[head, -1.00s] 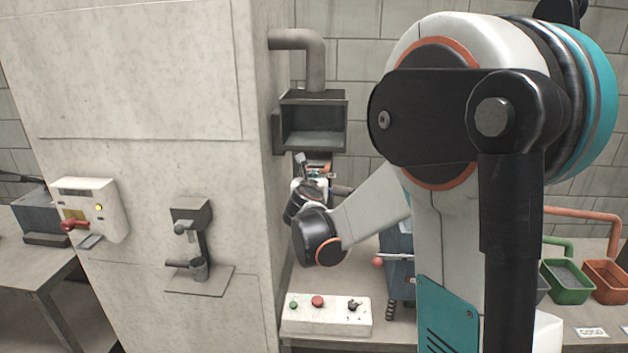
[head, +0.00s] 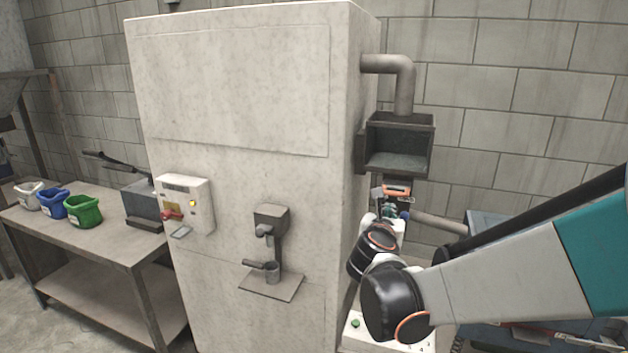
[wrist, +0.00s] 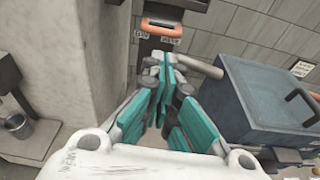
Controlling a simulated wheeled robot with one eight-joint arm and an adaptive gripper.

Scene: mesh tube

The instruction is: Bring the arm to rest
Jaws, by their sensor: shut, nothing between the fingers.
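My gripper (wrist: 165,62) is shut and empty, its teal fingers together in the wrist view. In the head view my gripper (head: 389,211) is small, in front of the wall beside the tall cabinet, below an open grey box. My white and teal arm reaches in from the right of the head view. Past the fingertips in the wrist view is an orange handle (wrist: 173,25) on a dark plate with small labels. The orange handle also shows in the head view (head: 397,190). Whether the fingers touch anything is hard to tell.
The tall pale cabinet (head: 230,90) stands left of my arm. A spout with a metal cup (head: 272,272) is on its front. The grey box (head: 398,165) hangs above my gripper. A blue lidded box (wrist: 265,105) is close on the right. A table (head: 100,235) with coloured bins stands left.

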